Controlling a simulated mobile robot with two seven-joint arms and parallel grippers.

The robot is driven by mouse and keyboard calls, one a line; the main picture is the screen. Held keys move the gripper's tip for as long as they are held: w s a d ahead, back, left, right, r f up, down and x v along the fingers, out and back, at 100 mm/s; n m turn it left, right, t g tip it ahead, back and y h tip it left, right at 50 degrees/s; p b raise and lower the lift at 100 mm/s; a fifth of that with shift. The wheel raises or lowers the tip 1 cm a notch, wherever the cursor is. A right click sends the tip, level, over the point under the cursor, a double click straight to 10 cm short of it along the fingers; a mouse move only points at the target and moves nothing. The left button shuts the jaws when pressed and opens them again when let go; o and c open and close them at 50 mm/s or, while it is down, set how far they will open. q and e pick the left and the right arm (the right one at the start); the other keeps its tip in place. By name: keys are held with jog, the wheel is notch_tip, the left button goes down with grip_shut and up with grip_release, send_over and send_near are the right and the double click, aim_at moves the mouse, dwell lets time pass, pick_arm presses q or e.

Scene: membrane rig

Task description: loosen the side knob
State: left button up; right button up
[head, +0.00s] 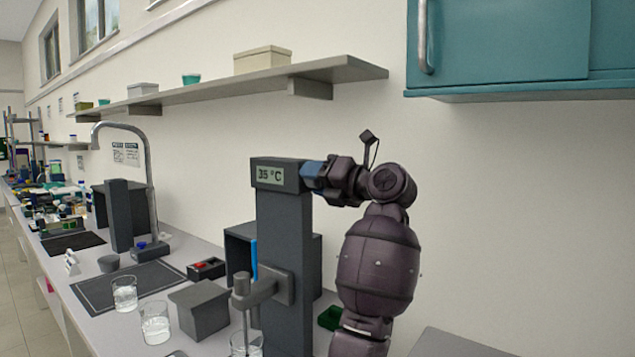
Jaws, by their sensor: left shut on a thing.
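The rig is a dark grey column (287,235) with a head on top, and the head's display (270,175) reads 35 °C. A blue side knob (312,170) sits on the right side of this head. My left gripper (324,179) reaches it from the right and is shut on it, with the fingers hiding part of the knob. A grey clamp arm (268,290) with a vertical rod stands out from the lower column, above a glass beaker (246,344). My right gripper is not in view.
Glass beakers (154,322) and a grey block (200,309) stand on the bench left of the column. A small box with a red button (206,268) lies behind them. A wall shelf (240,84) and a teal cabinet (500,45) hang above. A green tray (330,318) lies near my arm.

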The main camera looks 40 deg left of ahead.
pick_arm(q)
jog(key=shift+w+f+n+b, duration=0.1)
jog(key=shift+f+n+b, duration=0.2)
jog(key=shift+n, duration=1.1)
jog(key=n+b, duration=0.3)
jog(key=n, duration=0.2)
jog(key=n+b, duration=0.1)
jog(key=n, duration=0.2)
jog(key=n+b, duration=0.2)
jog(key=n, duration=0.2)
jog(key=shift+r+n, duration=0.1)
jog(key=shift+n, duration=0.2)
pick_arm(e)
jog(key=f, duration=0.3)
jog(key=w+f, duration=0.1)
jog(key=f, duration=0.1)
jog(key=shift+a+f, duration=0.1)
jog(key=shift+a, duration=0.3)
pick_arm(q)
jog(key=shift+r+n+b, duration=0.1)
jog(key=shift+n+b, duration=0.25)
jog(key=shift+n, duration=0.05)
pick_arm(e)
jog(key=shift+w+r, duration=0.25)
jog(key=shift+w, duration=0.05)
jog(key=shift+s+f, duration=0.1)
